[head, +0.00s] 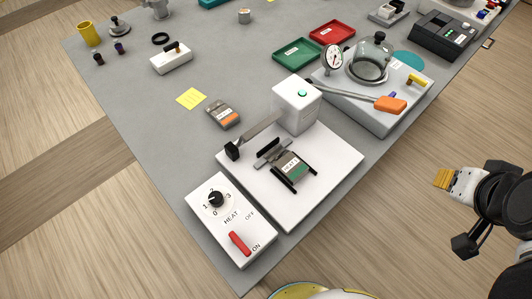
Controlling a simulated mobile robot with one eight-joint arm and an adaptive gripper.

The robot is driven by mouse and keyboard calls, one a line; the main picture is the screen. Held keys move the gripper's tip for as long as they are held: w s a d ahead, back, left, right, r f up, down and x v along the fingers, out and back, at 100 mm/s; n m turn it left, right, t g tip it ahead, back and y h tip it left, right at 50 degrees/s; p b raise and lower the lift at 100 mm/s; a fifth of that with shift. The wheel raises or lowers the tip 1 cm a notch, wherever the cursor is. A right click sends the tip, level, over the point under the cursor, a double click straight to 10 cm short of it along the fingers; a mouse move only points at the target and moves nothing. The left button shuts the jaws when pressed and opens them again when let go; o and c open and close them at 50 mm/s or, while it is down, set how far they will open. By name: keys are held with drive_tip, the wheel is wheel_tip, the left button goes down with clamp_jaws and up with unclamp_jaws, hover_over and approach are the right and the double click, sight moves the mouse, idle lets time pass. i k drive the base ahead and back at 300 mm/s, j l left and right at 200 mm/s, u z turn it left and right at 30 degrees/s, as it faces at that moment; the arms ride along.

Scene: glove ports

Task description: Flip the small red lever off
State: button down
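The small red lever (240,243) is on the front part of a white control box (219,184) at the table's near corner. It lies beside the ON label (257,247), and the OFF label (250,216) is farther back on the same panel. A black dial (215,198) with numbers and the word HEAT is behind the lever. My gripper (441,178) is at the right, beyond the table edge and well apart from the lever. Its yellowish tip points left. I see it from the side and cannot tell whether it is open or shut.
A white press (318,186) with a long black-ended arm stands right behind the control box. A grey unit (385,122) with an orange-handled lever (390,104), gauge and glass dome is farther back. Green (298,54) and red (332,33) trays lie beyond. Floor is clear between my gripper and the table.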

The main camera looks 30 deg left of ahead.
sight(235, 239)
drive_tip(key=k+j+u, duration=0.1)
drive_tip(key=u, duration=0.35)
drive_tip(key=k+j+u, duration=0.25)
drive_tip(key=u, duration=0.15)
drive_tip(key=k+j+u, duration=0.2)
drive_tip(key=u, duration=0.25)
